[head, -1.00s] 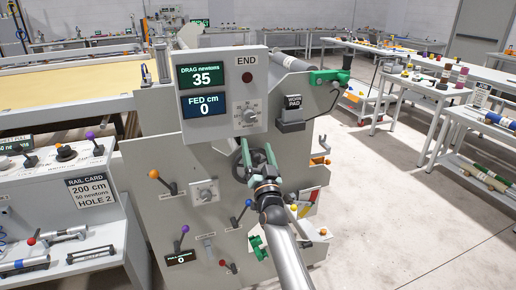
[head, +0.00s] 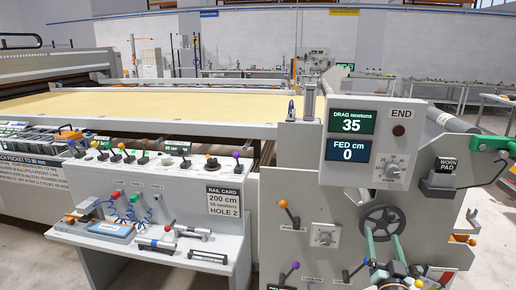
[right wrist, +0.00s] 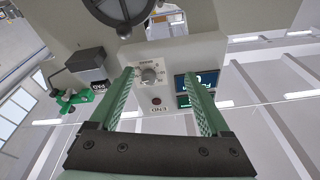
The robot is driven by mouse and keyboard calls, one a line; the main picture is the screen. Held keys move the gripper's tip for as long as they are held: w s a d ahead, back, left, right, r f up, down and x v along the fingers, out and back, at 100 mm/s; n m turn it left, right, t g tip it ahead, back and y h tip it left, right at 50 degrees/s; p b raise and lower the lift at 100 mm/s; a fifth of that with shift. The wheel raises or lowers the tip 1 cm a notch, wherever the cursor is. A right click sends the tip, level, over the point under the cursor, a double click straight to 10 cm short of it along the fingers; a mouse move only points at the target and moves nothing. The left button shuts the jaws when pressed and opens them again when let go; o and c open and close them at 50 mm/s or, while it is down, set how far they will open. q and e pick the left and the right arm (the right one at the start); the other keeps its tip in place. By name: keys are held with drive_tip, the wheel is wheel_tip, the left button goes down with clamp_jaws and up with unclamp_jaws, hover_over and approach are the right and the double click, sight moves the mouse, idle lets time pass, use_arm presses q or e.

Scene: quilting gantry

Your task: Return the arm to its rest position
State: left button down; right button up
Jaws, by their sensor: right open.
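My right gripper (head: 384,238) shows at the lower right of the head view, its green fingers spread apart in front of the dark handwheel (head: 383,209) on the grey end panel. In the right wrist view the two green fingers (right wrist: 158,78) stand wide apart with nothing between them. Behind them is the END control box (right wrist: 152,88) with its dial and display, seen upside down. The handwheel (right wrist: 122,8) is at the top edge there, apart from the fingers. My left gripper is in neither view.
The DRAG display (head: 352,121) reads 35 and the FED display (head: 348,150) reads 0. A worn pad box (head: 439,185) and green clamp (head: 489,143) stick out at the right. Levers (head: 289,214) stand out from the panel. A rail-card console (head: 165,220) is at left.

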drive_tip(key=s+a+f+n+g+y, duration=0.3)
drive_tip(key=s+a+f, duration=0.2)
drive_tip(key=s+f, duration=0.35)
drive_tip(key=s+a+f+n+g+y, duration=0.25)
drive_tip(key=s+a+f, duration=0.4)
drive_tip(key=f, duration=0.35)
drive_tip(key=s+a+f+n+g+y, duration=0.1)
drive_tip(key=s+a+f+g, duration=0.1)
drive_tip(key=s, duration=0.7)
drive_tip(key=s+a+f+n+g+y+p, duration=0.1)
drive_tip(key=s+a+f+g, duration=0.2)
drive_tip(key=s, duration=0.5)
wheel_tip(320, 180, down, 3)
drive_tip(key=shift+s+a+r, duration=0.15)
drive_tip(key=shift+s+a, duration=0.2)
drive_tip(key=shift+a, duration=0.3)
